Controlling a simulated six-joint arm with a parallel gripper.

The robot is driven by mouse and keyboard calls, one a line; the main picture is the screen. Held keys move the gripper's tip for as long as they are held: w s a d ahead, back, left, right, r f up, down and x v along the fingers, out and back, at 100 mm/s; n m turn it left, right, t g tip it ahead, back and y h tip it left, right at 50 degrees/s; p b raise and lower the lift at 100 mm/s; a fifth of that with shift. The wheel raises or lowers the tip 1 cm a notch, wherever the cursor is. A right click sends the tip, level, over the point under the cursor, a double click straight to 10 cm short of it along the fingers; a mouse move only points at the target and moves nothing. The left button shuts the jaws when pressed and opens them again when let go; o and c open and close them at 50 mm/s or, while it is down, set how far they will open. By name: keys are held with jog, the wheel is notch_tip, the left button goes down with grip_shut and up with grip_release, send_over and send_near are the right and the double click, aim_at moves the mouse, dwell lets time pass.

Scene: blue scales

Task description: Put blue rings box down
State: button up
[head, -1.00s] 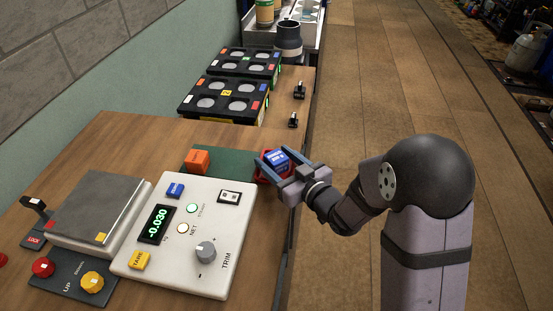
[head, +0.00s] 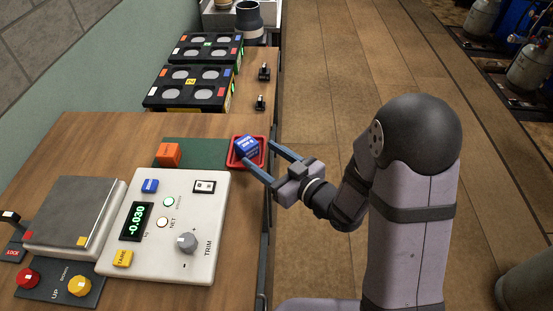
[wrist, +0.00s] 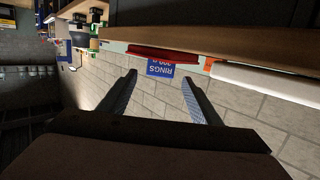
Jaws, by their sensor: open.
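The blue rings box (head: 247,146) sits tilted in a small red tray (head: 235,163) near the table's right edge. In the wrist view the blue box (wrist: 160,69) with its "RINGS" lettering shows beyond the fingertips, against the red tray (wrist: 165,54). My gripper (head: 262,163) is open, its two blue-grey fingers spread and pointing toward the tray. In the wrist view my fingers (wrist: 159,76) have empty space between them, and the box is ahead of them, apart from the tips.
An orange box (head: 168,154) stands on the green mat (head: 208,147) left of the tray. The white scale console (head: 200,213) lies in front, with a metal weighing plate (head: 75,210) at left. Black racks (head: 188,88) stand behind.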

jog(key=p, duration=0.3)
jog(key=shift+s+d+r, duration=0.25)
jog(key=shift+d+r, duration=0.1)
jog(key=p+v, duration=0.3)
jog(key=shift+s+d+f+p, duration=0.15)
jog(key=shift+s+f+p, duration=0.1)
jog(key=shift+s+p, duration=0.1)
